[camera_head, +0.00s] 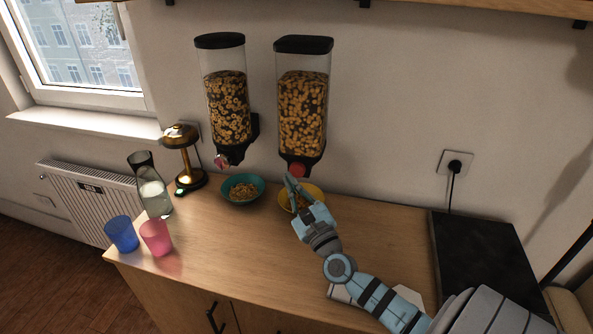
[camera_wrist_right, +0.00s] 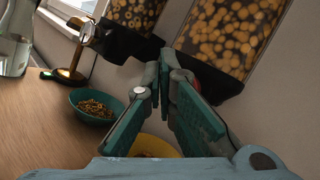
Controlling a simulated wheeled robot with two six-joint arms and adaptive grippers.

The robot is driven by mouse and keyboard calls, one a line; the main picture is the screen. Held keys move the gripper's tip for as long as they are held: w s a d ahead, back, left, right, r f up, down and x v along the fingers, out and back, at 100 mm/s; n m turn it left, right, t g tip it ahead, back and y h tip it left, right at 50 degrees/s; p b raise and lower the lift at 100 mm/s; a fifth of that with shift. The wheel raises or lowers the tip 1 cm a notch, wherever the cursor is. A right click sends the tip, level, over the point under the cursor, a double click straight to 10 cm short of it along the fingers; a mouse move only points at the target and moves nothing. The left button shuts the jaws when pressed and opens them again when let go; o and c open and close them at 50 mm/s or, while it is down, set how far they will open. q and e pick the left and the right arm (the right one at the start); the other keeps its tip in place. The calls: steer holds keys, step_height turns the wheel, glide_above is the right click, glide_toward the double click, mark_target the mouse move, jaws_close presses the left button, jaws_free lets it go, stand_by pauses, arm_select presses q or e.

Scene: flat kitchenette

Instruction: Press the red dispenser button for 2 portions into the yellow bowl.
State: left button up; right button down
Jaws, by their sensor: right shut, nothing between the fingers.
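The right cereal dispenser (camera_head: 302,105) hangs on the wall with a black lid and a red button (camera_head: 297,169) at its lower front. The yellow bowl (camera_head: 316,191) stands below it, partly hidden by my right gripper (camera_head: 289,178), and holds some cereal. In the right wrist view the yellow bowl (camera_wrist_right: 152,143) shows behind the fingers. My right gripper (camera_wrist_right: 168,52) is shut and empty, its tips close to the red button; I cannot tell whether they touch. Only a sliver of red shows behind a finger in the wrist view. My left gripper is out of view.
A second dispenser (camera_head: 227,105) hangs to the left, above a teal bowl (camera_head: 242,189) with cereal. A brass lamp (camera_head: 183,150), a glass carafe (camera_head: 151,187), a blue cup (camera_head: 122,233) and a pink cup (camera_head: 156,237) stand left. A black hob (camera_head: 485,262) lies right.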

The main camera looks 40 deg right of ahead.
steer(key=shift+s+a+p, duration=0.15)
steer(key=shift+s+a, duration=0.4)
steer(key=shift+a, duration=0.2)
steer(key=shift+s+a+p, duration=0.15)
steer(key=shift+s+a, duration=0.35)
steer(key=shift+a, duration=0.2)
